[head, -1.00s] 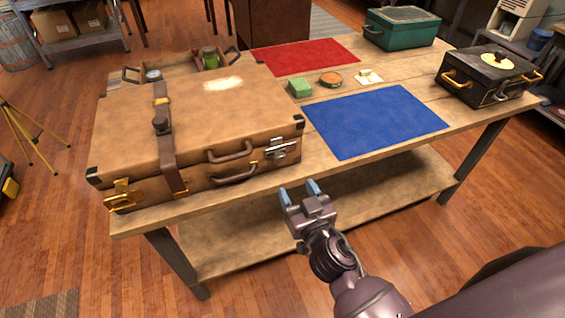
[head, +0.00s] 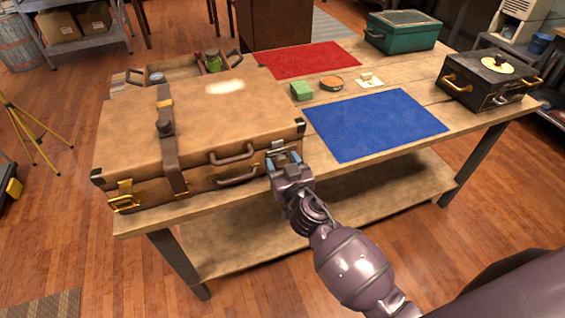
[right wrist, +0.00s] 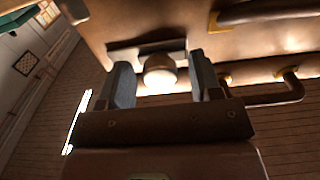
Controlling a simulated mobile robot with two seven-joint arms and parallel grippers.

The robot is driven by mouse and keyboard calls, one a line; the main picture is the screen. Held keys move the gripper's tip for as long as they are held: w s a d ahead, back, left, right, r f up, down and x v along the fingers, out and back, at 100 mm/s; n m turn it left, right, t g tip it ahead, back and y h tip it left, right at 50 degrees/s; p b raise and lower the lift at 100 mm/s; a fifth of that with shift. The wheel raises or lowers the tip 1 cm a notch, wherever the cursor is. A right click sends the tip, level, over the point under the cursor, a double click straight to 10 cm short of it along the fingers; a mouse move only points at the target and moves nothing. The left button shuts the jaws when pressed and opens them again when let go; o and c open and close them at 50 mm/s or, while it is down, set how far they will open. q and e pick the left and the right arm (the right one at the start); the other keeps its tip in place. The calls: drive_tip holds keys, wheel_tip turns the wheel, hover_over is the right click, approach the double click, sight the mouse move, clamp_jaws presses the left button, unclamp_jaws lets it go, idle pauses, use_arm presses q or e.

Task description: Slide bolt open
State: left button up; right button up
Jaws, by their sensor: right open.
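A brown suitcase (head: 205,115) lies shut on the wooden table. On its front right is a silver slide bolt (head: 277,148), now largely behind my right gripper (head: 283,160). In the right wrist view, the bolt's round knob (right wrist: 160,72) sits between the two open fingers of my right gripper (right wrist: 162,85), with its plate behind. I cannot tell whether the fingers touch it. A gold latch (head: 125,197) is at the front left, and a dark strap (head: 168,145) crosses the lid. My left gripper is not in view.
Suitcase handles (head: 236,176) are just left of my right gripper. An open box (head: 190,68) stands behind the suitcase.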

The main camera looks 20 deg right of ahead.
clamp_jaws()
drive_tip(key=shift+w+d, duration=0.1)
drive_tip(key=shift+d, duration=1.75)
unclamp_jaws()
drive_tip(key=shift+d, duration=0.1)
